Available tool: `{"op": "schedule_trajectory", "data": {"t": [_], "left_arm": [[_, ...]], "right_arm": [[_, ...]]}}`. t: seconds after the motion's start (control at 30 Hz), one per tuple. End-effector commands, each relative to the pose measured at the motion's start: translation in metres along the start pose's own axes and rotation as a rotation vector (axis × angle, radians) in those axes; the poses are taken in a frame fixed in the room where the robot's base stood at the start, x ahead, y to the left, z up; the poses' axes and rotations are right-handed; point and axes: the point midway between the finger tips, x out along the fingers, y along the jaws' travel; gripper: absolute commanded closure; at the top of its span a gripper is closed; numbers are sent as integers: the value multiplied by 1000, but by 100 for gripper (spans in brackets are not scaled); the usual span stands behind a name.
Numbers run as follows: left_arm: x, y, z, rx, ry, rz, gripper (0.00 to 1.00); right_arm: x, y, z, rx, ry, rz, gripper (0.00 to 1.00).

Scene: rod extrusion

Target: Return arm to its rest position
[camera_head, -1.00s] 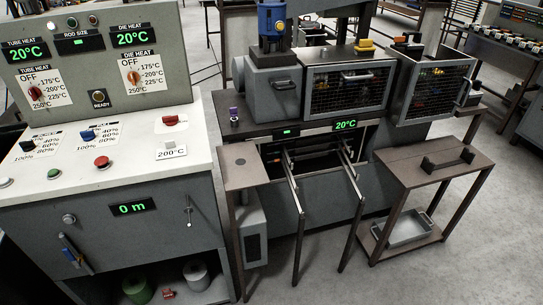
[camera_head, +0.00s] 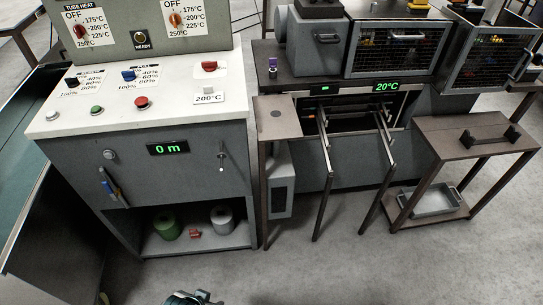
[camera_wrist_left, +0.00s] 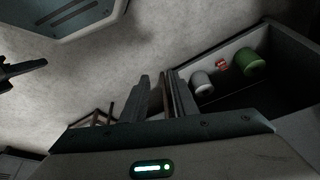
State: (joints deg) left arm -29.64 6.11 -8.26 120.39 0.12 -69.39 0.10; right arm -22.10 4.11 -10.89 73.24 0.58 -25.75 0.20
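My left gripper (camera_wrist_left: 154,80) shows in the left wrist view as two dark fingers rising from the pale gripper body. A narrow gap shows between them and I see nothing gripped. In the head view, a small dark part of my own arm (camera_head: 192,299) shows at the bottom edge, over bare floor; I cannot tell which arm it belongs to. My right gripper is not identifiable in either view.
The control console (camera_head: 135,175) stands at left, with green and grey spools on its lower shelf. The extrusion machine (camera_head: 340,75) and its rails stand behind. A brown side table (camera_head: 435,138) with a grey tray (camera_head: 433,201) below is at right. Front floor is clear.

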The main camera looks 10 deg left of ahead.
Motion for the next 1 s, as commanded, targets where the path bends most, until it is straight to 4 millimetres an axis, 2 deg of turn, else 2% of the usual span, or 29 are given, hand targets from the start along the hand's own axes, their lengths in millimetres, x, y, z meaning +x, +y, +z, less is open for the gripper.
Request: {"op": "schedule_trajectory", "data": {"t": [0.03,0.2,0.4,0.5,0.7,1.0], "left_arm": [[18,2,4,1,1,3,73],[80,9,21,3,33,13,73],[142,18,50,7,71,25,73],[165,22,67,9,88,30,73],[190,26,90,12,114,36,73],[196,27,96,13,123,37,73]], "right_arm": [[0,0,-2,0,4,0,100],[1,2,-8,-4,22,2,100],[1,5,-11,-9,36,5,100],[0,4,-13,-11,46,4,100],[-1,2,-11,-13,50,1,100],[-1,1,-3,-13,44,-1,100]]}}
